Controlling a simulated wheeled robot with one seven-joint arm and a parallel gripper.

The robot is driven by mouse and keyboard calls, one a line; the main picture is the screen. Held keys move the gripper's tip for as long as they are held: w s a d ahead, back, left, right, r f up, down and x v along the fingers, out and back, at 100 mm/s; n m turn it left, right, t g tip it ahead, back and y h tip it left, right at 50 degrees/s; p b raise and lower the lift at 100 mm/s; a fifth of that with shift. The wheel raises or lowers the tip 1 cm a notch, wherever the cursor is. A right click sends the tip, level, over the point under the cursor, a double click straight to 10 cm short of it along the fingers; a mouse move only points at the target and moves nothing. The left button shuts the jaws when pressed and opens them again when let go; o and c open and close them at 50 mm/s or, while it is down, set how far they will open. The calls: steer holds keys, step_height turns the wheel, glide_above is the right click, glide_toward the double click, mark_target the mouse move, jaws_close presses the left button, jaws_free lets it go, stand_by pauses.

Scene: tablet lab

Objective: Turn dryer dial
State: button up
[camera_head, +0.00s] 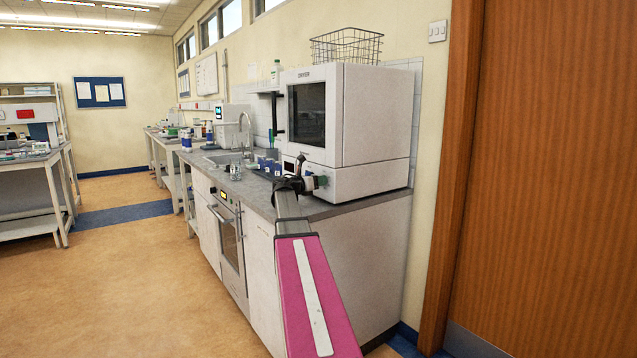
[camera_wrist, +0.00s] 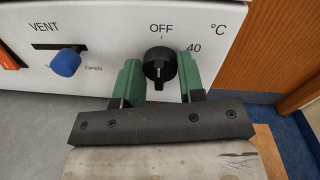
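The white dryer (camera_head: 375,115) stands on the counter in the head view, its lower control panel mostly hidden behind my arm. In the wrist view its panel (camera_wrist: 110,20) shows a black dial (camera_wrist: 160,67) below the word OFF, with 40 and °C to the right. A light mark on the dial is on its lower part. My gripper (camera_wrist: 162,80) is open, with one green finger on each side of the dial. A gap shows beside the dial on the left; on the right I cannot tell if the finger touches. In the head view my gripper (camera_head: 318,181) is at the dryer's lower front.
A blue VENT knob (camera_wrist: 65,62) is left of the dial, with an orange-red switch (camera_wrist: 8,58) at the far left. A wire basket (camera_head: 346,46) sits on the dryer. A brown door (camera_head: 545,170) stands to the right. The floor at left (camera_head: 130,270) is clear.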

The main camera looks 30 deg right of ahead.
steer(key=shift+m, duration=0.3)
steer(key=m, duration=0.6)
steer(key=m+g, duration=0.1)
steer(key=m, duration=0.6)
steer(key=m+h, duration=0.1)
steer(key=m, duration=0.6)
steer(key=shift+s+f, duration=0.1)
steer(key=shift+f, duration=0.15)
steer(key=m+g, duration=0.1)
steer(key=m, duration=0.6)
steer(key=shift+f, duration=0.1)
stand_by(0.3)
steer(key=o, duration=0.9)
